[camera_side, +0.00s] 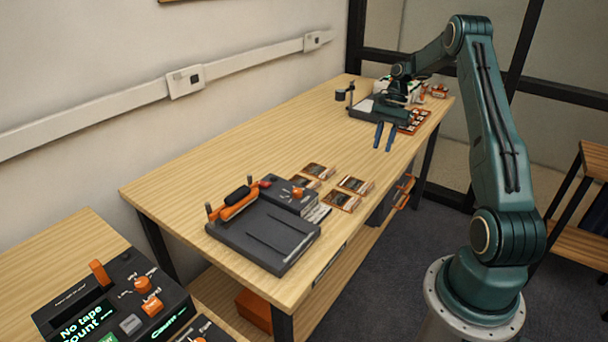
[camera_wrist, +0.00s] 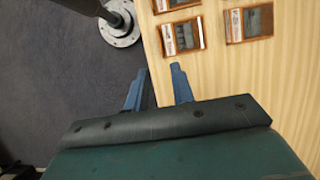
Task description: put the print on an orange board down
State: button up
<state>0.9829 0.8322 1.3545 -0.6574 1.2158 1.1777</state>
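Several prints on orange-brown boards lie flat on the wooden table: one at the back (camera_side: 318,171), one at the right (camera_side: 355,185), and one at the front (camera_side: 341,201), with another partly hidden behind them. In the wrist view, one print (camera_wrist: 183,36) lies near the table edge and another (camera_wrist: 250,22) lies to its right. My gripper (camera_side: 384,136) hangs above the table, beyond the prints. Its blue fingers are apart with nothing between them, and in the wrist view my gripper (camera_wrist: 158,82) straddles the table edge. I see no print held.
A dark device with an orange handle (camera_side: 262,240) stands at the table's near end. Dark equipment (camera_side: 372,108) and an orange slotted tray (camera_side: 412,121) stand at the far end. The table middle (camera_side: 260,135) is clear. A control panel (camera_side: 115,305) is at lower left.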

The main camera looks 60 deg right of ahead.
jog(key=shift+r, duration=0.1)
dwell(0.5)
jog(key=a+r+n+t+h, duration=0.15)
jog(key=a+r+n, duration=0.25)
jog(key=a+r, duration=0.6)
jog(key=a+r+n+h, duration=0.2)
jog(key=a+r+n, duration=0.2)
jog(key=a+r, duration=0.65)
jog(key=s+a+f+n+t, duration=0.1)
jog(key=s+a+n+t, duration=0.3)
jog(key=s+a+n, duration=0.6)
jog(key=s+a+h, duration=0.1)
jog(key=s+a, duration=0.4)
jog(key=s, duration=0.1)
jog(key=shift+a+f, duration=0.15)
jog(key=shift+a, duration=0.25)
